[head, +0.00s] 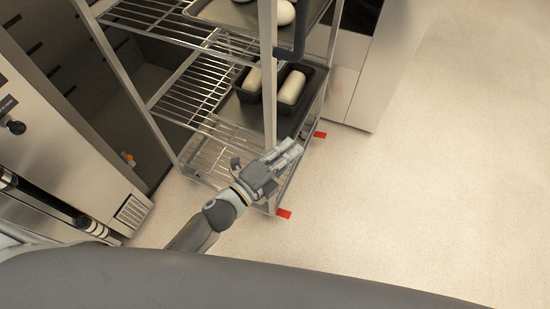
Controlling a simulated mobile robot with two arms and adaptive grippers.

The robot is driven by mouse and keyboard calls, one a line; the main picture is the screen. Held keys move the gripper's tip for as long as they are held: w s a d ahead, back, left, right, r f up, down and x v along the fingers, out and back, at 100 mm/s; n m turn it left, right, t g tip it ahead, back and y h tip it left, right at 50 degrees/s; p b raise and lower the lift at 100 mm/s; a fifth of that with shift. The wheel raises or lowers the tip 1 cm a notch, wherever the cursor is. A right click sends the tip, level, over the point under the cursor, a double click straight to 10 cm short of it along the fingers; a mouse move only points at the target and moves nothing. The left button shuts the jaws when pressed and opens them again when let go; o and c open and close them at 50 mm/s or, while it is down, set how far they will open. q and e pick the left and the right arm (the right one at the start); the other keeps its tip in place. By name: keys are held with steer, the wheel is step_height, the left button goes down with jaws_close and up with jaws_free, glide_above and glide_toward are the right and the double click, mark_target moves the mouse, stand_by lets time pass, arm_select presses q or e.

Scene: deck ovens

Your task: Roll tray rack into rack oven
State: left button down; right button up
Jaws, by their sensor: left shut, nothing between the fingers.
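The tray rack (268,70) is a tall metal frame with wire shelves, in the upper middle of the head view. It holds trays with pale loaves, including a loaf in a dark pan (292,88). The dark interior of the rack oven (75,68) seems to lie behind and left of the rack. My left gripper (290,150) is shut and empty, in front of the rack's near post in the picture. I cannot tell whether it touches the post. My right gripper is not in view.
A steel unit with a black knob (16,127) and a handle stands at the left. A pale cabinet (345,90) stands beyond the rack. Red floor marks (283,213) lie at the rack's foot. The floor on the right (450,180) is clear.

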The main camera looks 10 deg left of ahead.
arm_select(q)
steer(key=w+a, duration=0.2)
steer(key=a, duration=0.1)
steer(key=shift+p, duration=0.4)
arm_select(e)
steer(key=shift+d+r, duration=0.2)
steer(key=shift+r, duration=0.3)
arm_select(q)
steer(key=shift+a, duration=0.1)
